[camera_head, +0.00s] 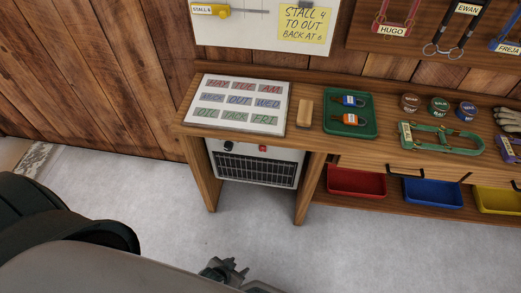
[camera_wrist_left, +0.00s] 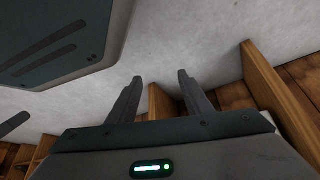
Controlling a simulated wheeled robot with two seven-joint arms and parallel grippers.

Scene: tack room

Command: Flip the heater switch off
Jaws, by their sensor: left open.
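The heater (camera_head: 255,168) is a pale box with a black grille, standing under the left end of the wooden bench. I cannot make out the switch in that view.
The bench (camera_head: 330,148) carries a word board (camera_head: 286,108), a wooden block (camera_head: 305,114) and a green tray (camera_head: 371,127) with two padlocks. Its legs (camera_head: 304,200) flank the heater. Red (camera_head: 356,182) and blue (camera_head: 433,193) bins stand to the right. The floor ahead is clear.

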